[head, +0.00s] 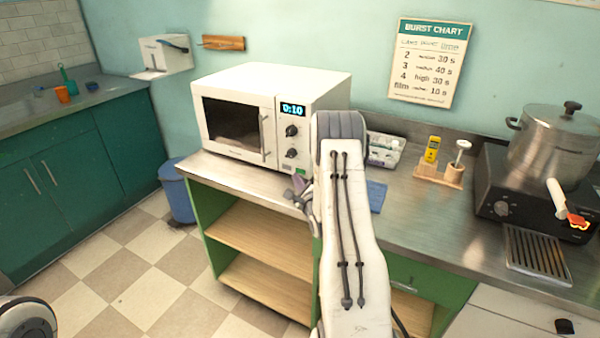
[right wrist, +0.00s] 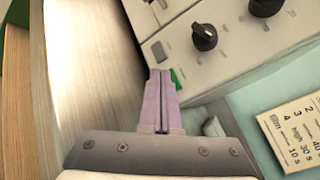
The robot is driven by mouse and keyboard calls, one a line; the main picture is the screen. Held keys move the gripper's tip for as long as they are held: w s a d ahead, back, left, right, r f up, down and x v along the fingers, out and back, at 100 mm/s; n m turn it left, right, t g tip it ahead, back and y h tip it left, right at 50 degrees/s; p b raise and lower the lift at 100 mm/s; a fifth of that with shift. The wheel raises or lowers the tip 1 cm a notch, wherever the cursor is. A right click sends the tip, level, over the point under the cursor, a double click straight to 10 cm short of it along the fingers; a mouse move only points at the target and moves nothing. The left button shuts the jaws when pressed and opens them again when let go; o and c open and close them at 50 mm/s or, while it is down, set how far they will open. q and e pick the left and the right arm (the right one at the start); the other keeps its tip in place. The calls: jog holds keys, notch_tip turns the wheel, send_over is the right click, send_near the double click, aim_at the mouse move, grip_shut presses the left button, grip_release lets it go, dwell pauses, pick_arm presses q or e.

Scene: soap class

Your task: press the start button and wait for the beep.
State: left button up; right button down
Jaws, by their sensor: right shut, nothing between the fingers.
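The white microwave (head: 240,78) stands on the counter with its door closed, and its display (head: 292,109) reads 0:10. The green button (head: 291,168), taken as the start button, is low on the control panel below two black knobs. My right gripper (head: 299,184) is shut and empty, just in front of the lower panel. In the right wrist view its fingertips (right wrist: 160,72) overlap the green button (right wrist: 176,79), which is partly hidden behind them. I cannot tell whether they touch it. My left gripper is out of view.
A burst chart (head: 432,62) hangs on the wall. A tray (head: 384,150), a blue cloth (head: 376,195) and a wooden holder (head: 438,175) lie to the right. A steel pot (head: 555,150) stands on a black hob (head: 490,185). Open shelves (head: 262,245) are below.

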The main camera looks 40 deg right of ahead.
dwell(0.8)
jog(key=shift+w+d, duration=0.15)
jog(key=shift+d, duration=0.2)
